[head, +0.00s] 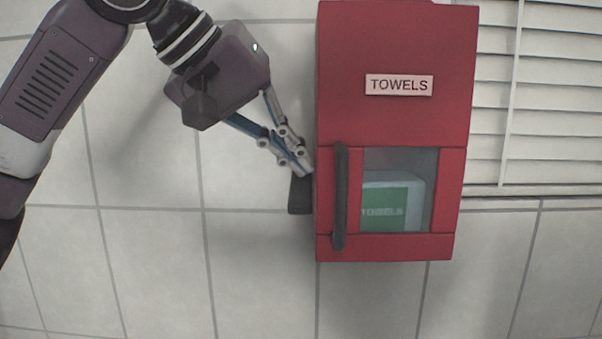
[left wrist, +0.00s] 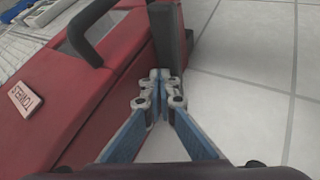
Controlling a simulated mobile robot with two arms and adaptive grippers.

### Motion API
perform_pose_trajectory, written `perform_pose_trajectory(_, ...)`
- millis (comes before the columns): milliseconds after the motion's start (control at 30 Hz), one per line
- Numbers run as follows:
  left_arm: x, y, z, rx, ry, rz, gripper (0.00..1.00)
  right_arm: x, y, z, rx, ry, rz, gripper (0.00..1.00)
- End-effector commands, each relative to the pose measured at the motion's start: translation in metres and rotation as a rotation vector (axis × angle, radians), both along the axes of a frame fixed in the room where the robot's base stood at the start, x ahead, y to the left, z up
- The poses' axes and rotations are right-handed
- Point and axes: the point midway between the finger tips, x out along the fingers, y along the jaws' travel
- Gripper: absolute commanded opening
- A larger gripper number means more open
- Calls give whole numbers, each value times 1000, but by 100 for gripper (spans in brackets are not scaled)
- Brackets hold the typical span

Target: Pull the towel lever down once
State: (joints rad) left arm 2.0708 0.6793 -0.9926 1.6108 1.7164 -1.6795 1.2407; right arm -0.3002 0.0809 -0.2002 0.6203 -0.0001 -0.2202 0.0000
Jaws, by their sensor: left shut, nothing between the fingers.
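The red towel dispenser (head: 395,50) hangs on the tiled wall, and its front also shows in the left wrist view (left wrist: 60,125). A dark lever (head: 300,195) sticks out low on the dispenser's left side; it is the dark upright piece in the left wrist view (left wrist: 172,40). My left gripper (head: 304,172) is shut and empty. Its fingertips are at the dispenser's left side, just above the lever's lower end; I cannot tell whether they touch it. In the left wrist view the fingertips (left wrist: 164,80) overlap the lever's base. My right gripper is not in view.
A dark vertical handle (head: 340,195) is on the dispenser's front door, beside a window with a green-labelled towel pack (head: 390,205) behind it. White blinds (head: 550,100) hang at the right. The wall left of and below the dispenser is clear.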

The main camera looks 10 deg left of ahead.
Motion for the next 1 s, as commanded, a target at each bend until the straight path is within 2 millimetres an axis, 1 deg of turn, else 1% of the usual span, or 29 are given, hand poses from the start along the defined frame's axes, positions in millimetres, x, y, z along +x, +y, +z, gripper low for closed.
perform_pose_trajectory(1000,0,0,-14,2,1,1,0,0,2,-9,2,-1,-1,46)
